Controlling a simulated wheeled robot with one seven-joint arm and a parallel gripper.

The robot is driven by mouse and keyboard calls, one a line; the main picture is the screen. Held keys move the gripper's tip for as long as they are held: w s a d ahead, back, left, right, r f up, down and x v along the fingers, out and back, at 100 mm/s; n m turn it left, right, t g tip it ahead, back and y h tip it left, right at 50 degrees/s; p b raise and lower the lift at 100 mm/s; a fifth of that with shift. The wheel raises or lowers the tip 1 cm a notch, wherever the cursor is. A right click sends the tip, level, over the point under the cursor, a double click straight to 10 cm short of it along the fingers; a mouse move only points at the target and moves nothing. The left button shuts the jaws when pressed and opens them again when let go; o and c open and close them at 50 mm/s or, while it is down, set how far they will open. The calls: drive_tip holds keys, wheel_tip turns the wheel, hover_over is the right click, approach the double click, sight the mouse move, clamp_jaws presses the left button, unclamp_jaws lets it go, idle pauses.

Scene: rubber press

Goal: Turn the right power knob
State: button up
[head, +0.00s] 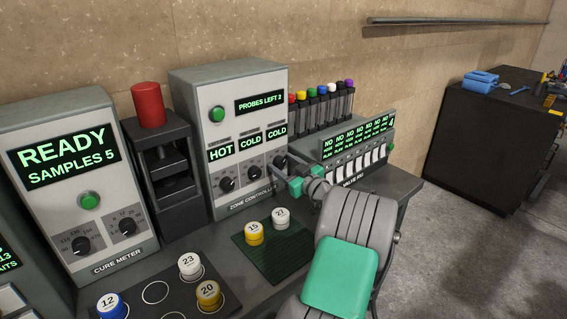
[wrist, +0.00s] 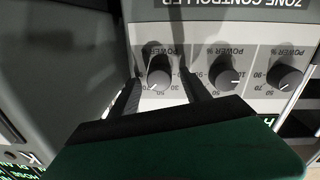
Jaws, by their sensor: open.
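The zone controller (head: 246,128) is a light grey box with a row of three black power knobs. In the head view the left knob (head: 227,184) and middle knob (head: 254,173) show clearly; the right knob is largely hidden by my gripper (head: 284,170). The wrist view is upside down, so the right power knob (wrist: 158,73) is the leftmost there. My gripper (wrist: 161,78) is open, with one dark finger on each side of that knob. I cannot tell whether the fingers touch it. The middle knob (wrist: 222,74) lies just beyond one finger.
The valve panel (head: 352,167) with white switches stands close on the right. A green mat (head: 262,268) with two labelled cups lies in front. A press with a red cap (head: 148,105) and the cure meter (head: 80,155) stand left. Capped tubes (head: 322,108) stand behind.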

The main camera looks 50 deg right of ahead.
drive_tip(key=shift+c, duration=0.2)
clamp_jaws()
idle(0.5)
